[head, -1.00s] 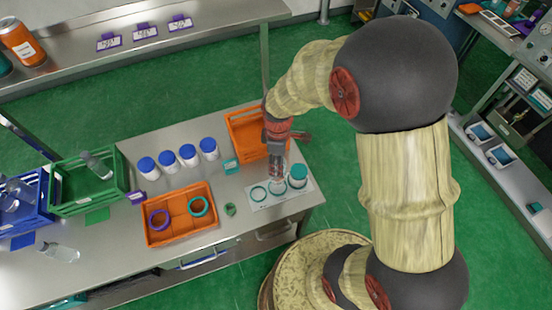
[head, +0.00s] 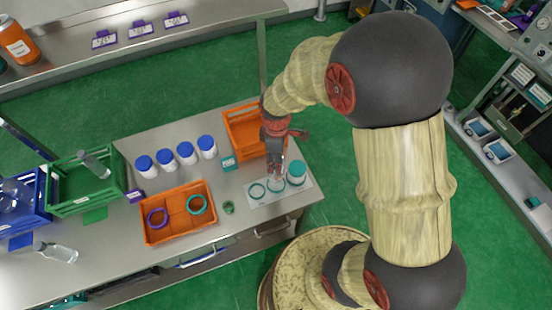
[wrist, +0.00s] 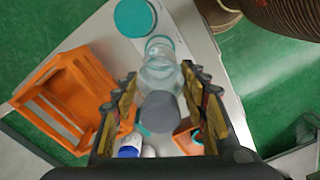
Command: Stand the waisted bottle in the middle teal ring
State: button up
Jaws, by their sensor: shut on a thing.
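The clear waisted bottle (wrist: 160,68) with a grey cap is between my gripper's fingers (wrist: 160,84), which are shut on it. In the head view my gripper (head: 275,160) is above the white card (head: 307,186), and the bottle (head: 277,181) looks upright below it. The middle teal ring (wrist: 161,40) shows as an arc at the bottle's far end. Whether the base touches the card is hard to tell. The left teal ring (head: 257,191) is empty. A white jar with a teal lid (head: 297,170) stands at the right position.
An orange crate (head: 236,121) stands close behind my gripper. Several blue-lidded jars (head: 186,152) stand to its left. An orange tray (head: 180,231) holds a purple and a teal ring. A green tape roll (head: 229,207) lies left of the card. Another clear bottle (head: 58,252) lies at far left.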

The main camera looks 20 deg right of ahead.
jog(key=shift+f+b, duration=2.35)
jog(key=shift+f, duration=1.25)
jog(key=o, duration=1.6)
jog(key=shift+c, duration=0.2)
jog(key=shift+o, duration=0.9)
jog(key=o, duration=0.3)
jog(key=shift+r+p, duration=3.3)
jog(key=shift+r, duration=1.25)
